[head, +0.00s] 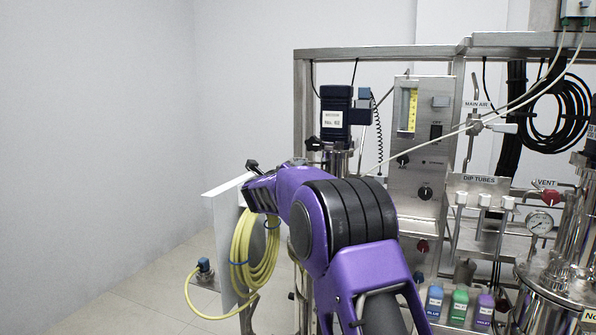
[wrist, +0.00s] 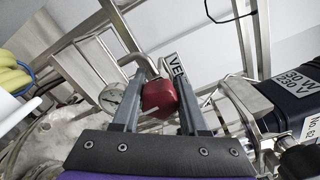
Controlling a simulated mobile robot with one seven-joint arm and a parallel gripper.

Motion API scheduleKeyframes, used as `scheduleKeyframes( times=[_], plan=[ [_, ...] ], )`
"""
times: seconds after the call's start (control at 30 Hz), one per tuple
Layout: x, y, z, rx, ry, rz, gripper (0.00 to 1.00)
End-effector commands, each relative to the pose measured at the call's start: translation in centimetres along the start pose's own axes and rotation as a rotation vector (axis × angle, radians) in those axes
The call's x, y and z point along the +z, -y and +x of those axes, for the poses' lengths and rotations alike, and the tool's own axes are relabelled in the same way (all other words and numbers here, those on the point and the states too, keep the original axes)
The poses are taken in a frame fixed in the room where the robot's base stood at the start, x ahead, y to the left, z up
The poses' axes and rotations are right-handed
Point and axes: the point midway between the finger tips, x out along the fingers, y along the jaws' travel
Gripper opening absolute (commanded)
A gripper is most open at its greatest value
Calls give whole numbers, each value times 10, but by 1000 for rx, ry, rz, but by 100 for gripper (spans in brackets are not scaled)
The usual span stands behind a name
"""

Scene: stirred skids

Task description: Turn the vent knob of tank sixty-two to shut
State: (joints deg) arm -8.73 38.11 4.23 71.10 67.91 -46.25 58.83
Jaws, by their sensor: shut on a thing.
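A red vent knob (wrist: 158,97) sits between the two grey fingers of my gripper (wrist: 159,84) in the wrist view, and the gripper is shut on it. A label that starts "VE" (wrist: 176,69) stands just behind the knob. In the head view my purple arm hides this knob and the fingertips. The dark motor with a white label (head: 333,119) rises just beyond my arm; its number is too small to read surely. It also shows in the wrist view (wrist: 290,92), at the right, its label partly cut off.
A second red vent knob (head: 550,198) is at the far right, above a gauge (head: 540,222). A coiled yellow hose (head: 254,262) hangs at the left of my arm. A control panel (head: 417,150) and dip tubes (head: 484,201) stand to the right.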

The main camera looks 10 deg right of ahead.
Motion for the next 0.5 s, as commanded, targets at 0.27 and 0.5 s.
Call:
scheduleKeyframes(
  times=[0.27,0.5],
  plan=[
    [1,0,0,1,1,99,0],
    [0,0,0,0,1,125,0]
  ],
)
